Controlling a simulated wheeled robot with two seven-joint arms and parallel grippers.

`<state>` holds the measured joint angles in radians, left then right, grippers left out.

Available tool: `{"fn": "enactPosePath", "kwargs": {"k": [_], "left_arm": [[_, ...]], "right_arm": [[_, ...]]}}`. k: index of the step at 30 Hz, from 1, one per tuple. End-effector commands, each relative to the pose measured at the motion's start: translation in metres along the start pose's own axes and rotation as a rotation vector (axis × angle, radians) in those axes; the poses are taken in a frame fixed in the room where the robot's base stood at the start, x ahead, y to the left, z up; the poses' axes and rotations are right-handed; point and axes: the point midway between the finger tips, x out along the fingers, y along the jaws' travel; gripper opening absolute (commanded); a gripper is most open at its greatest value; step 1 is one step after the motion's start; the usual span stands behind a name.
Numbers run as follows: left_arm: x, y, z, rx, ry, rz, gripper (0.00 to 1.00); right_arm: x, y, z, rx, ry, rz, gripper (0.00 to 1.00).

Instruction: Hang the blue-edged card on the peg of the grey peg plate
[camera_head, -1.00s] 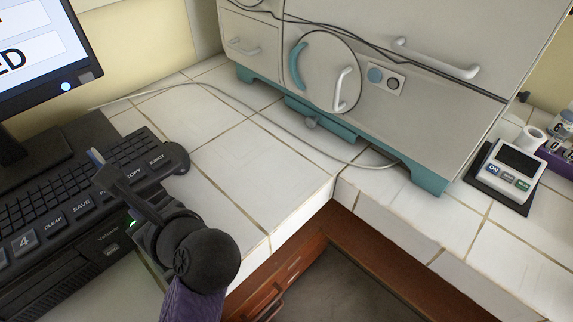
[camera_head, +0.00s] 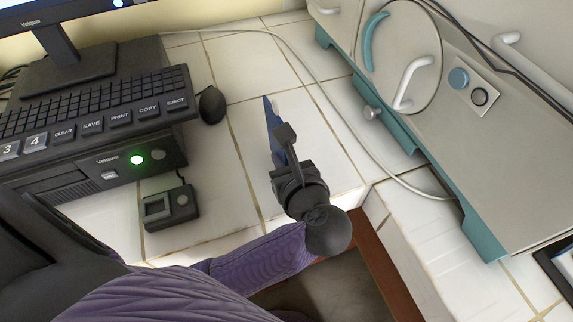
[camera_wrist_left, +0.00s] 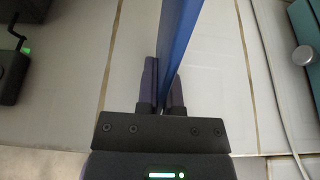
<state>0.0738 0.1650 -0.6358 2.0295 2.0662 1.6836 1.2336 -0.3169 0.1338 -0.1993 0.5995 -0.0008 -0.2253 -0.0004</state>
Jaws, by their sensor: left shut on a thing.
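The blue-edged card (camera_head: 270,123) shows as a narrow blue strip, seen nearly edge-on. My left gripper (camera_head: 284,143) is shut on it and holds it over the white tiled counter, between the keyboard and the incubator. In the left wrist view the card (camera_wrist_left: 180,45) is a blue slab running from the fingers of my left gripper (camera_wrist_left: 164,82) to the top edge. I cannot tell its height above the tiles. The grey peg plate cannot be made out in either view. My right gripper is not in view.
A keyboard (camera_head: 100,100) and a black mouse (camera_head: 211,104) are at the left. A small dark device (camera_head: 171,208) lies below them. The white incubator (camera_head: 500,150) with its teal base (camera_head: 405,135) stands at the right. A grey cable (camera_head: 335,130) crosses the otherwise bare tiles (camera_head: 235,65).

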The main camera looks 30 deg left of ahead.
Motion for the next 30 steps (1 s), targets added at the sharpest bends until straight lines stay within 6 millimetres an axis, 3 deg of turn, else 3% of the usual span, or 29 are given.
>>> {"fn": "enactPosePath", "kwargs": {"k": [2,12,13,17,30], "left_arm": [[0.004,0.0,-0.009,0.002,0.0,0.0,0.0],[0.004,0.0,-0.011,-0.001,0.001,0.0,0.0],[0.004,0.0,-0.01,-0.001,0.001,0.0,0.14],[0.004,0.0,-0.01,-0.001,0.0,0.0,0.41],[-0.003,-0.004,0.0,-0.003,0.002,-0.001,0.43]], "right_arm": [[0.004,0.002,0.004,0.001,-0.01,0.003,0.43],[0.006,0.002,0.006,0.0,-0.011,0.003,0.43],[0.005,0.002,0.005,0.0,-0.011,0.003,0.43],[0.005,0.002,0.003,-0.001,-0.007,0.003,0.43],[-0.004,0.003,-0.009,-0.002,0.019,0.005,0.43]]}}
